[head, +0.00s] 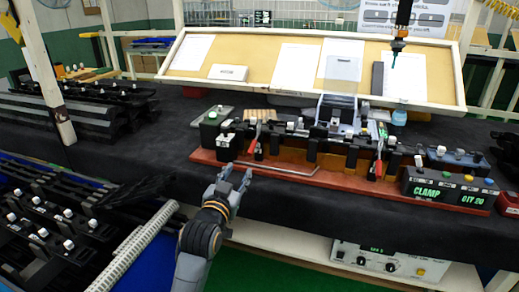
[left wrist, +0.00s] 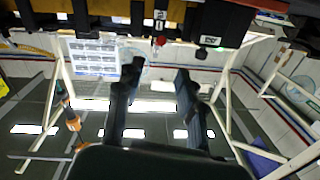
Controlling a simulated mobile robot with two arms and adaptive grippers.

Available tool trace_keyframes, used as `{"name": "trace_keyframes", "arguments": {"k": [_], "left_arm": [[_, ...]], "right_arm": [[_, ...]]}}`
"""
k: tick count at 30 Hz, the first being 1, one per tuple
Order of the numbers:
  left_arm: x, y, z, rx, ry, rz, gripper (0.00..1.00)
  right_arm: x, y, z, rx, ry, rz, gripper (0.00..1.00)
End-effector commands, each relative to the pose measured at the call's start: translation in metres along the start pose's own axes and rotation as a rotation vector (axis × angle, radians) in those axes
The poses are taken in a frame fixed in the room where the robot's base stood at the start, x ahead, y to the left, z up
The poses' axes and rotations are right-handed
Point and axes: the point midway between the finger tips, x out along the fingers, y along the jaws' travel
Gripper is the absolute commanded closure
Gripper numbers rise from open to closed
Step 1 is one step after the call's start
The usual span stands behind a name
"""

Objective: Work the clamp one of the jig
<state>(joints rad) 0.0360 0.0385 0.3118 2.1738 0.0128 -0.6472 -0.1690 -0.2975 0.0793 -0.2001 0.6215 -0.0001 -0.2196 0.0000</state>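The jig is a long red-brown base (head: 284,181) on the black bench, with black blocks and a dark bar along it. Two clamps with red handles show on it, a left one (head: 253,143) and a right one (head: 378,167). No readable label shows which is clamp one. My left gripper (head: 236,173) is in front of the jig's left end, below and left of the left clamp, apart from its handle. In the left wrist view its two fingers (left wrist: 160,70) stand apart with nothing between them. My right gripper is not in view.
A control box reading CLAMP (head: 427,190) stands at the jig's right end. A thin metal rod (head: 277,168) lies along the jig's front. A tool (head: 397,45) hangs above the back board. Racks with black parts (head: 45,230) fill the left. Bare black bench lies left of the jig.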

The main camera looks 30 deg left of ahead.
Motion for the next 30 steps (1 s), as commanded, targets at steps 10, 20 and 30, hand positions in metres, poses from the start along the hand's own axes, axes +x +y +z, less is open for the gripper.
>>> {"name": "trace_keyframes", "arguments": {"k": [10,20,30], "left_arm": [[0.065,0.000,-0.001,-0.001,-0.001,0.001,0.62],[0.121,0.001,0.001,0.000,-0.002,0.002,0.62],[0.134,0.001,0.001,0.000,-0.002,0.002,0.62]], "right_arm": [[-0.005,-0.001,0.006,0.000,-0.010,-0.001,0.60],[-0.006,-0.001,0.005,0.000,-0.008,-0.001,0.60],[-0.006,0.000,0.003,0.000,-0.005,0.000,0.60]]}}
